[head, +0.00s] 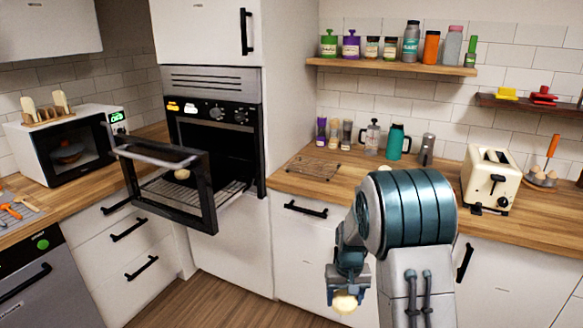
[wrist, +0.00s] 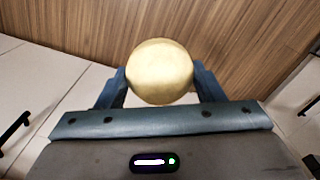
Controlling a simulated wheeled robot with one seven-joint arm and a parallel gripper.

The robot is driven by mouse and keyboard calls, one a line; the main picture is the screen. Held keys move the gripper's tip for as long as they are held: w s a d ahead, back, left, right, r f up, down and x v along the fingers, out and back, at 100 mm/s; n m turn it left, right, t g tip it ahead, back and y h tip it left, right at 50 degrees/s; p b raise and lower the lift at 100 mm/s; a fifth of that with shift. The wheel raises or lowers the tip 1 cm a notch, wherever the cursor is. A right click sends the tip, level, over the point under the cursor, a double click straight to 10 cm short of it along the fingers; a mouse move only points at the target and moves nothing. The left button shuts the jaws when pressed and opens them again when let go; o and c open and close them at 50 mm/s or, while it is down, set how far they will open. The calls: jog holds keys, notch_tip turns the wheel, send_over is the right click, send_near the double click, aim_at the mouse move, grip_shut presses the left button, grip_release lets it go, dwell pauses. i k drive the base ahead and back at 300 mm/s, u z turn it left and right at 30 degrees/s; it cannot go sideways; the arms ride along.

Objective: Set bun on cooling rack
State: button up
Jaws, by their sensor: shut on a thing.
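A pale yellow bun (wrist: 160,72) sits between the two blue fingers of my gripper (wrist: 160,88) in the wrist view, and the fingers are shut on it. In the head view my gripper (head: 346,290) hangs low in front of the white drawers, with the bun (head: 345,303) at its tip. The cooling rack (head: 314,166) is a thin brown wire grid lying on the wooden counter, above and to the left of my gripper in the picture. Its top looks empty. Another pale bun (head: 182,174) is in the open oven (head: 213,140), on its wire shelf.
The oven door (head: 168,185) stands open to the left. A shelf (head: 390,67) with jars hangs above. The counter front edge lies between gripper and rack.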

aim_at(304, 164)
jog(key=u, duration=0.85)
jog(key=i, duration=1.2)
jog(key=z, duration=0.5)
jog(key=i, duration=0.5)
jog(key=z, duration=0.65)
